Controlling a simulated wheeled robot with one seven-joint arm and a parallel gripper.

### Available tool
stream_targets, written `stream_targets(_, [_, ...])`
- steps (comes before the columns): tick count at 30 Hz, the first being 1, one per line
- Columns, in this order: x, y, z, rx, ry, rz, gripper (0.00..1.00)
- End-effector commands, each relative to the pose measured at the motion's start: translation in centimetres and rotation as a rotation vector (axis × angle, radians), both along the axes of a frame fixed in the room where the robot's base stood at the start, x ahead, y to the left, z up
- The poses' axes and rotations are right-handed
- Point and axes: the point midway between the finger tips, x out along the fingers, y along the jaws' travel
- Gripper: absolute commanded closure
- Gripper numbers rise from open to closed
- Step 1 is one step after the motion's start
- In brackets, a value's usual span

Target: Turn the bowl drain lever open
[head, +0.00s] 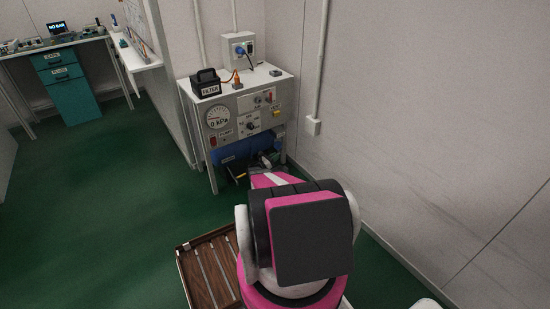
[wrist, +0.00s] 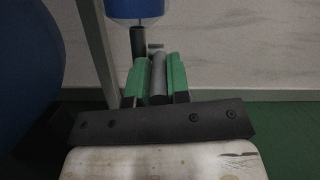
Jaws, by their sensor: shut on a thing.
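In the wrist view my gripper (wrist: 158,68) has two green fingers, closed on a grey rounded bar, the drain lever (wrist: 158,82). The lever lies lengthwise between the fingers, with a finger against each side. Just beyond the fingertips a dark grey drain stem (wrist: 137,42) hangs below a blue bowl (wrist: 137,8), which is cut off by the top edge. In the head view my pink and black arm reaches under the grey bench (head: 230,118); it hides the gripper and lever there.
The bench carries a gauge (head: 218,117) marked 0 kPa, a black filter box (head: 206,84) and a socket box (head: 240,50). A blue tank (head: 232,149) is under it. A bench leg (wrist: 95,45) stands left of the fingers. A wooden slatted platform (head: 205,262) lies on the green floor.

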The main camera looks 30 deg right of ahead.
Motion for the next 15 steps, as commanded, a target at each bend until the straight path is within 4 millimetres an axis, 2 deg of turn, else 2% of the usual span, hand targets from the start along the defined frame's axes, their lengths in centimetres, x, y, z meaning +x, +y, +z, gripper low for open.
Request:
stream_targets(6, [0.01,0.06,0.0,0.001,0.0,0.001,1.0])
stream_targets(7, [0.01,0.06,0.0,0.001,0.0,0.001,0.8])
stream_targets(9, [0.0,0.05,0.01,0.001,0.0,0.001,0.58])
stream_targets(15, [0.0,0.04,0.01,0.002,0.0,0.001,0.58])
